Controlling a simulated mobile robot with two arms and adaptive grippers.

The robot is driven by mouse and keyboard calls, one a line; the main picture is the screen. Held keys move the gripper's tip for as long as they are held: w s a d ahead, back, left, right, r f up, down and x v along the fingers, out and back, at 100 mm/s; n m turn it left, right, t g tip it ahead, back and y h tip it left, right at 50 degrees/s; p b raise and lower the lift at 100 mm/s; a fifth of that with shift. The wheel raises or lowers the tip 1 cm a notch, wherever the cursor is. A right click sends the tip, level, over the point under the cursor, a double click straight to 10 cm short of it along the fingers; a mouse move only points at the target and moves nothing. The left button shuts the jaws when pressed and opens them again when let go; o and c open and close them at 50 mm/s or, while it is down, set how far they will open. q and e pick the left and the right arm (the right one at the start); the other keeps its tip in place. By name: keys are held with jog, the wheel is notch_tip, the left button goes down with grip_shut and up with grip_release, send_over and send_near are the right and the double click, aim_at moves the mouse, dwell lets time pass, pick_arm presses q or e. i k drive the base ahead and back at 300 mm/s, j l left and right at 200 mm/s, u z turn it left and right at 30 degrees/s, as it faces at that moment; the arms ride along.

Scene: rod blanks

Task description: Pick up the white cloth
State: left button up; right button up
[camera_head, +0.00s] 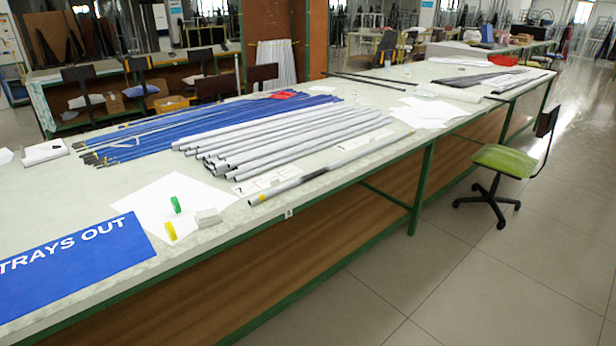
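A small folded whitish piece (208,217), which looks like the white cloth, lies near the front edge of the long table (240,222). It lies at the right edge of white paper sheets (150,203). A green ring-like piece (176,204) and a yellow one (170,231) stand close to its left. A blue mat (75,262) marked "TRAYS OUT" lies farther left. Neither of my grippers is in view.
Grey rods (285,138) and blue rods (200,124) lie in bundles behind the folded piece. A single long rod (330,168) lies along the front edge to its right. A green chair (505,160) stands on the floor at the right. The floor in front is clear.

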aim_at(206, 218)
jog(key=i+u, duration=0.1)
jog(key=u, duration=0.85)
